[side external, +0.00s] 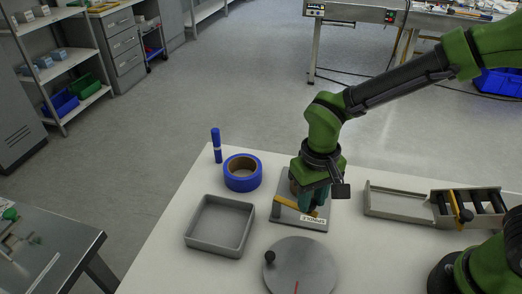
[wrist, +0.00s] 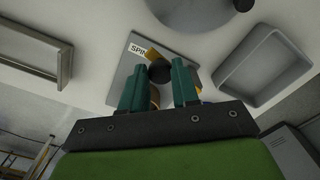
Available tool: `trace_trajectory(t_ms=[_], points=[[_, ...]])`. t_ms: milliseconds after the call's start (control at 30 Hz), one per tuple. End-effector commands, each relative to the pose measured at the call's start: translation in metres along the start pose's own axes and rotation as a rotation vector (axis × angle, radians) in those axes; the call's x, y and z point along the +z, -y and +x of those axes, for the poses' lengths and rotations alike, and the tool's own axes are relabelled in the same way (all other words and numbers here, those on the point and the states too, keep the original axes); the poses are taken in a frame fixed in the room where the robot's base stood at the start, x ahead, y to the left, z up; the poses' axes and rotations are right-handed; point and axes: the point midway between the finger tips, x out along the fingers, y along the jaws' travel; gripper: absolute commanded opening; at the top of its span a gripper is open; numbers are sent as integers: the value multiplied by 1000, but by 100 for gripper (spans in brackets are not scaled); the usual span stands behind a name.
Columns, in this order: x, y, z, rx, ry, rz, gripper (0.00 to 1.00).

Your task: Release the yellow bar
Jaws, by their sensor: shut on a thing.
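The yellow bar (side external: 312,212) is at the grey plate marked with a white "SPIN…" label (side external: 285,217), low over or on its surface; I cannot tell whether it touches.
A grey tray (side external: 220,252), a blue tape roll (side external: 243,184) and an upright blue marker (side external: 216,146) are left of the plate. A round metal disc (side external: 301,272) with a black knob lies in front. A slotted rack (side external: 481,221) with a yellow piece stands right.

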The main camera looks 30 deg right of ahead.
Motion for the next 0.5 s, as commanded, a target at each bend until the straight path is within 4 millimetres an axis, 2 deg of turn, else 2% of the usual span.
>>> trace_trajectory(t_ms=[200,233,367,500], points=[[0,1,-1,-3,1,4,0],[0,1,-1,-3,1,3,34],[0,1,-1,-3,1,2,54],[0,1,0,-2,1,0,56]])
